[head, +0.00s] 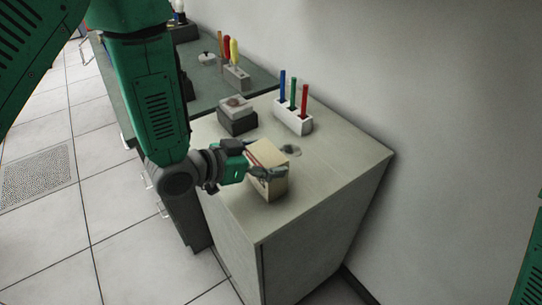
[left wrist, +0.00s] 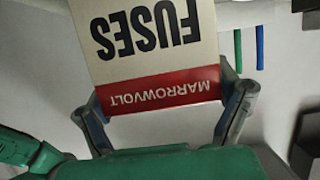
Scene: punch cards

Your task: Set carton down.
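The carton (head: 270,188) is a cream box with a red band, above the near part of the pale cabinet top (head: 335,160). I cannot tell whether its base touches the surface. In the left wrist view the carton (left wrist: 150,45) reads "FUSES" and "MARROWVOLT", upside down. My left gripper (head: 262,170) comes from the left and has its fingers on two opposite sides of the carton. The left wrist view shows both fingers (left wrist: 166,105) against the sides of its red end. My right gripper is out of view.
A white holder (head: 293,122) with blue, green and red rods stands behind the carton. A dark box with a pale lid (head: 238,122) is behind it to the left. A grey block (head: 236,79) holding coloured-handled tools sits on the farther bench. The cabinet top's right side is clear.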

